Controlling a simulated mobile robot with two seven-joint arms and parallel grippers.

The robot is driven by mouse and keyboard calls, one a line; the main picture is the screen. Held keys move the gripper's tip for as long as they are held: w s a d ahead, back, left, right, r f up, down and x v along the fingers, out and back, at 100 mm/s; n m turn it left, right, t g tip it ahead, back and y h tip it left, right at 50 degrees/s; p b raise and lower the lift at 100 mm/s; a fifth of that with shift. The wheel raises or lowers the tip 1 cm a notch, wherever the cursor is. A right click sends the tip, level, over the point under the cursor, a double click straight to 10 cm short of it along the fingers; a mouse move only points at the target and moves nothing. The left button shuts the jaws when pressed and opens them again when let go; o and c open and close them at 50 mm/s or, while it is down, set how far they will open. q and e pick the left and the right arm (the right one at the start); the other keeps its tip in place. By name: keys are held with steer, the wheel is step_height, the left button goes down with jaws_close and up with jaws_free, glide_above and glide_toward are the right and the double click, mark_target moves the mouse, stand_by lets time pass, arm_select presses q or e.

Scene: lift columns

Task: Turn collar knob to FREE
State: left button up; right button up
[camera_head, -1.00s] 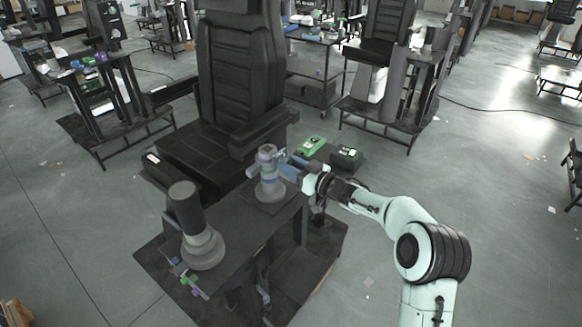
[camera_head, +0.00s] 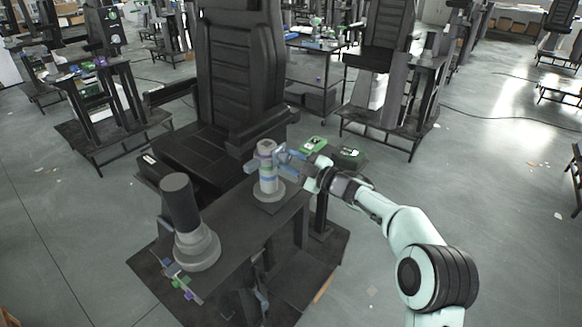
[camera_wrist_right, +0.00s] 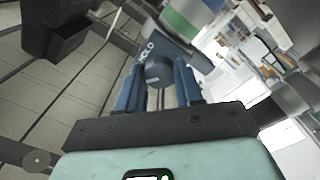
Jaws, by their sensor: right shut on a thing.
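A short grey lift column (camera_head: 268,184) with coloured bands stands on a round base on the dark bench. Its blue-grey collar, lettered HOLD, shows in the right wrist view (camera_wrist_right: 147,50). The dark round collar knob (camera_wrist_right: 159,73) sticks out from the collar between my blue fingers. My right gripper (camera_head: 284,156) reaches the collar from the right and is shut on the knob; it also fills the lower right wrist view (camera_wrist_right: 160,88). The lettering HOLD is beside the knob; no FREE lettering shows. My left gripper is not in view.
A taller dark column (camera_head: 181,205) on a wide grey base stands at the bench's near left. A black seat (camera_head: 240,75) is behind the bench (camera_head: 238,232). Green and black boxes (camera_head: 313,145) lie behind my gripper. The floor at right is open.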

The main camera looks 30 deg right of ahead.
steer(key=n+b, duration=0.2)
steer(key=n, duration=0.2)
steer(key=shift+n+b, duration=0.3)
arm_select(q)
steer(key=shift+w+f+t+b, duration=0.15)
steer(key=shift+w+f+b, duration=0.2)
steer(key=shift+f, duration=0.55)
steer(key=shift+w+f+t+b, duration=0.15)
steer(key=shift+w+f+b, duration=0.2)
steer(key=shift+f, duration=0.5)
arm_select(e)
steer(key=shift+n, duration=1.3)
steer(key=shift+r, duration=0.1)
steer(key=o, duration=1)
steer(key=shift+y, duration=0.3)
steer(key=shift+o, duration=0.2)
arm_select(q)
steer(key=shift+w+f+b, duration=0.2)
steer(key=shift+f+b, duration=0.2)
steer(key=shift+b, duration=0.15)
arm_select(e)
steer(key=v, duration=1.3)
steer(key=shift+s, duration=0.2)
